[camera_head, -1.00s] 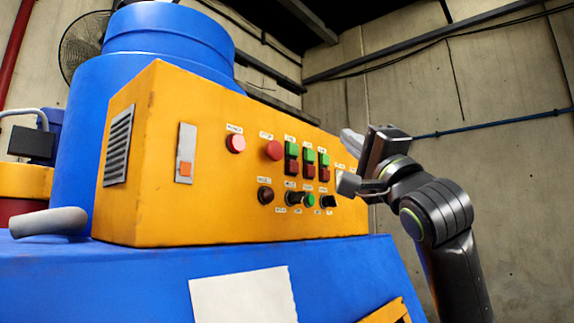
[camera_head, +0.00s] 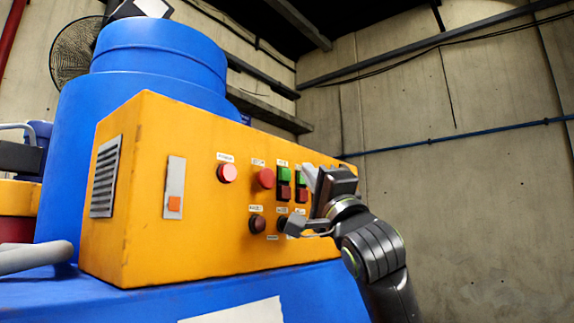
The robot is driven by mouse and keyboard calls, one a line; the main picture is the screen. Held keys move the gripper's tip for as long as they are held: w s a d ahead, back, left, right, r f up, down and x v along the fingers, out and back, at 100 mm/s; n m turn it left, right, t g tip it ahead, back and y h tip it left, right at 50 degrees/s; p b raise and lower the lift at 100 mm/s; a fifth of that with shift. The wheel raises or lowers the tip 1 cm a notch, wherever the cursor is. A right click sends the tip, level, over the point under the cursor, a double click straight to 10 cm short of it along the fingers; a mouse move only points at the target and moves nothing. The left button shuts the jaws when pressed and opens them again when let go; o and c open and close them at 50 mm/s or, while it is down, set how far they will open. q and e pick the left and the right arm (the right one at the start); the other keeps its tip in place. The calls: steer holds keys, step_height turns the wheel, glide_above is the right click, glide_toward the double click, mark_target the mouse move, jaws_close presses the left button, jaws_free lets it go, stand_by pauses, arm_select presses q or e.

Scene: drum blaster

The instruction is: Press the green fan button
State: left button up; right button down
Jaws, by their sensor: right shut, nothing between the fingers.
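The yellow control panel (camera_head: 190,215) carries green buttons set above red ones. The left green button (camera_head: 284,174) shows clearly. The green button to its right (camera_head: 300,177) is partly covered by my right gripper. The third green button of the row is hidden behind the gripper. The labels are too small to read, so I cannot tell which one is the fan button. My right gripper (camera_head: 303,199) is shut and empty, in front of the right part of the panel. I cannot tell whether it touches the panel. My left gripper is out of view.
A round pink-red button (camera_head: 227,173), a red button (camera_head: 265,178) and a dark red knob (camera_head: 257,223) sit left of the gripper. A switch plate (camera_head: 174,188) and a vent (camera_head: 104,177) are further left. A blue drum (camera_head: 160,75) stands behind. Free room lies to the right.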

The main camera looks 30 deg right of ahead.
steer(key=shift+w+a, duration=0.2)
steer(key=shift+w, duration=0.25)
steer(key=shift+w+a, duration=0.2)
steer(key=shift+w, duration=0.25)
stand_by(1.3)
steer(key=shift+w, duration=0.1)
steer(key=shift+w+a, duration=0.15)
steer(key=shift+w, duration=0.1)
steer(key=shift+w+a, duration=0.15)
steer(key=shift+w, duration=0.25)
stand_by(0.9)
steer(key=shift+s, duration=0.15)
steer(key=shift+s+d+b, duration=0.35)
steer(key=shift+s+b, duration=0.3)
steer(key=shift+b, duration=0.1)
